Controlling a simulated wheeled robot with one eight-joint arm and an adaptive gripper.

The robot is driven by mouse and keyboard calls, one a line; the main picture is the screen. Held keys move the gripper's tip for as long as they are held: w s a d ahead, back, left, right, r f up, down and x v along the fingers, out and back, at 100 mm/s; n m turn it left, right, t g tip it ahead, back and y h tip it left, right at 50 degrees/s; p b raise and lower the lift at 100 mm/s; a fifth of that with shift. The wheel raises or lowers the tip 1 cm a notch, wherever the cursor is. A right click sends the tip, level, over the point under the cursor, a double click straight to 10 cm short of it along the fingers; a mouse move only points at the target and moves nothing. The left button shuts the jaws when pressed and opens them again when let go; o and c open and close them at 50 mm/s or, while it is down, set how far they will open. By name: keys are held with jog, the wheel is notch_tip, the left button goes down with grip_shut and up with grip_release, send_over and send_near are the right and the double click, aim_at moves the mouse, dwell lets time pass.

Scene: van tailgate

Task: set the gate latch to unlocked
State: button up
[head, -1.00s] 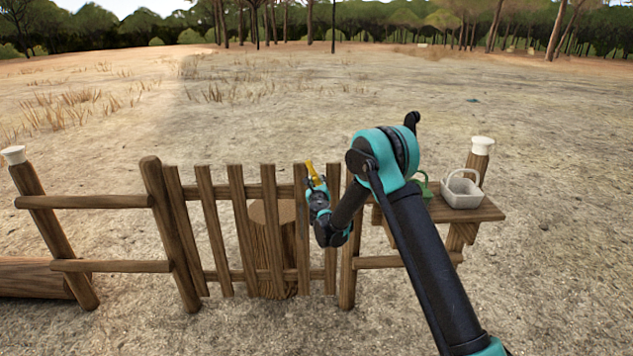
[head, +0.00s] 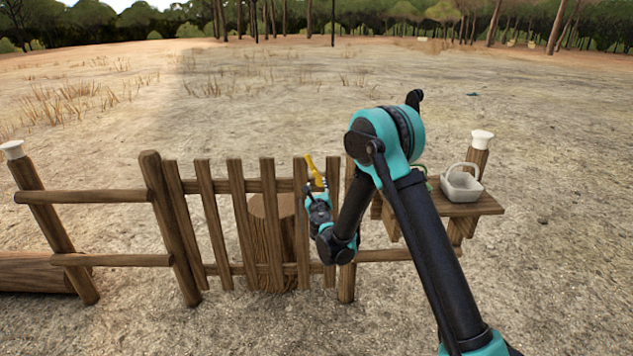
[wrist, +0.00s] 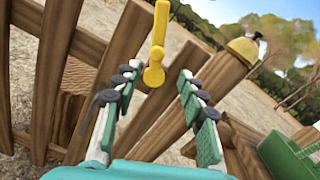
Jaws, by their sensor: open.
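The wooden gate (head: 236,225) stands shut-looking between its posts. Its yellow latch lever (head: 314,170) shows at the top right of the gate, pointing up and leaning slightly left. In the wrist view the lever (wrist: 157,45) hangs in line with the gap between my fingers, its rounded end near the fingertips. My gripper (wrist: 160,74) is open, one finger on each side of that rounded end, with no clear contact. In the head view my gripper (head: 318,200) is just below the lever and hides part of the latch and the slats.
A wooden shelf (head: 470,207) right of the gate holds a pale basket (head: 461,184) and a green object (wrist: 290,155), partly hidden by my arm in the head view. A log stump (head: 272,212) stands behind the slats. Open ground lies beyond.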

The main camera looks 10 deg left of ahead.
jog(key=shift+v, duration=0.9)
jog(key=shift+c, duration=0.4)
